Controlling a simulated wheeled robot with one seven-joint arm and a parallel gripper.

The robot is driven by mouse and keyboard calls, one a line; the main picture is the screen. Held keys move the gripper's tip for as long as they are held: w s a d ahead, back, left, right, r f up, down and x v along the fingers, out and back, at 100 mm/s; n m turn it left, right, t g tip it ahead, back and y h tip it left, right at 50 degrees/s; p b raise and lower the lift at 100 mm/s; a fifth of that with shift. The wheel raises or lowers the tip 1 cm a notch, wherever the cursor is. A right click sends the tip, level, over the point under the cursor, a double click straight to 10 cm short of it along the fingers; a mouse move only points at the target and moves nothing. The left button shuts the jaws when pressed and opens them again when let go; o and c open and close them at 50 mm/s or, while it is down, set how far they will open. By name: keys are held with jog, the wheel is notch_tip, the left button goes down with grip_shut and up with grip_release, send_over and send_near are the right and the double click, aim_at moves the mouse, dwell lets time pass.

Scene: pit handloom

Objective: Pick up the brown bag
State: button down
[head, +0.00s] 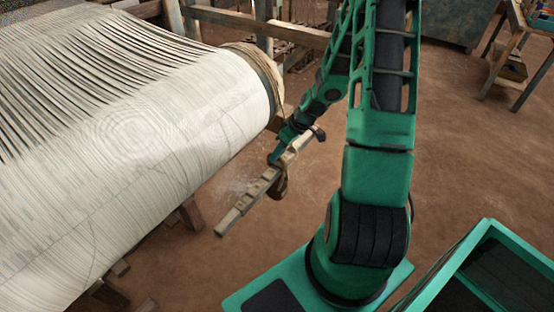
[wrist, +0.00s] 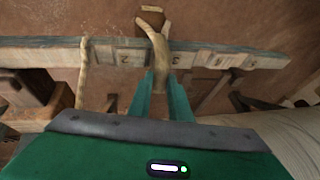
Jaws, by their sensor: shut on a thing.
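The brown bag (head: 281,184) shows in the head view as a small brown shape at the side of a wooden bar (head: 235,216). In the wrist view a tan-brown curved strip (wrist: 158,42), seemingly part of the bag, passes over the numbered bar (wrist: 120,55) and runs down to my fingertips. My gripper (wrist: 160,85) is shut on it, with both green fingers at its lower end. In the head view my gripper (head: 275,160) is at the bar, partly hidden. Most of the bag is out of sight in the wrist view.
A large warp roll with white threads (head: 150,130) fills the left. A loom beam (head: 260,22) stands behind. A second cord (wrist: 84,70) hangs over the bar. A stool (head: 510,65) stands far right.

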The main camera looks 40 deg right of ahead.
jog(key=shift+r, duration=1.15)
jog(key=shift+d+r, duration=0.1)
jog(key=shift+r, duration=0.05)
jog(key=s+d, duration=1.2)
jog(key=shift+s+d, duration=0.25)
jog(key=shift+s, duration=0.1)
jog(key=shift+a, duration=0.1)
